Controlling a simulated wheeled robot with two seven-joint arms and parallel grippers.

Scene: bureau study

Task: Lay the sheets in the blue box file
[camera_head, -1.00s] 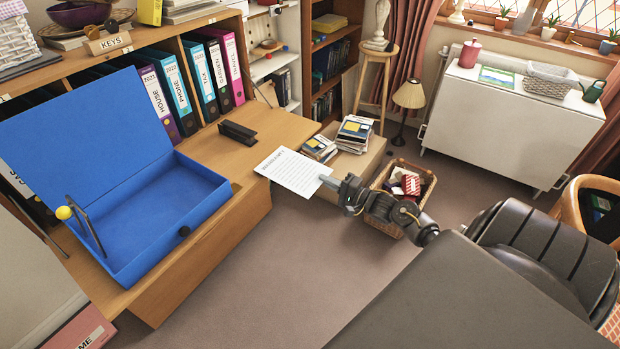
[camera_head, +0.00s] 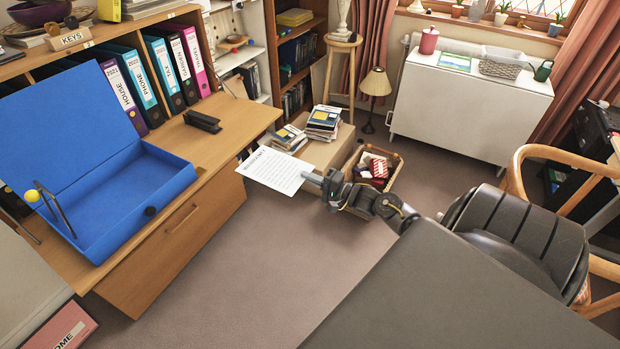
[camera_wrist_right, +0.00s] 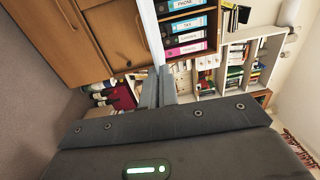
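The blue box file (camera_head: 133,188) lies open on the bureau's fold-down surface at the left, its lid (camera_head: 62,120) leaning back and its tray empty, with a wire clip and yellow knob at its left side. My right gripper (camera_head: 316,180) is shut on the printed white sheets (camera_head: 273,170), which stick out toward the bureau's right end, apart from the box. I cannot tell how many sheets there are. In the right wrist view the sheets (camera_wrist_right: 157,30) show edge-on between the fingers (camera_wrist_right: 158,88). My left gripper is not in view.
A black hole punch (camera_head: 202,121) stands on the bureau right of the box. Upright binders (camera_head: 125,92) stand behind it. Stacked books (camera_head: 323,122) lie on a low box, with a wicker basket (camera_head: 372,168) nearby. A dark grey surface (camera_head: 430,290) fills the front right.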

